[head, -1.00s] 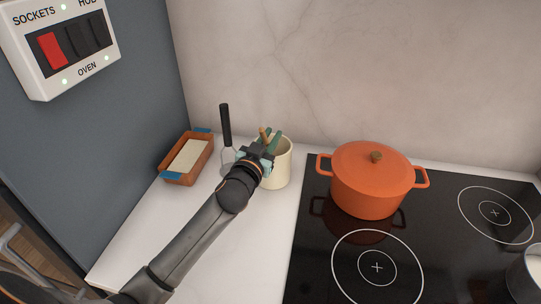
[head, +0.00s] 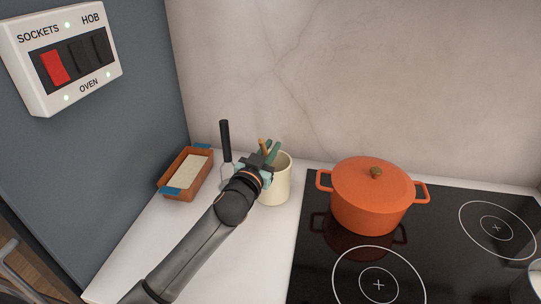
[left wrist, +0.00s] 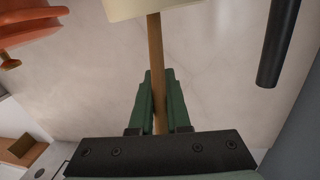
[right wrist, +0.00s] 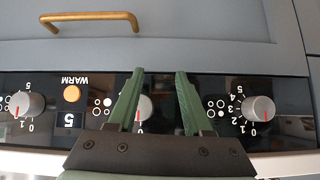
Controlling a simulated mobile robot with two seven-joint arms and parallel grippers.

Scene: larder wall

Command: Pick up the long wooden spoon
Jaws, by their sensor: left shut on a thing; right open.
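The wooden spoon's handle (left wrist: 156,60) is pinched between the green fingers of my left gripper (left wrist: 158,85) in the left wrist view. In that view the handle runs up to the cream crock (left wrist: 170,6); its other end is hidden there. In the head view my left gripper (head: 264,161) is at the crock's (head: 277,188) rim, and a wooden tip (head: 263,144) shows just above the fingers. My right gripper (right wrist: 160,85) is open and empty in front of the oven's control panel.
A black-handled whisk (head: 225,140) stands left of the crock, and also shows in the left wrist view (left wrist: 283,40). A terracotta dish (head: 176,193) lies farther left. An orange lidded pot (head: 372,200) sits on the black hob (head: 445,235). White counter in front of the crock is bare.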

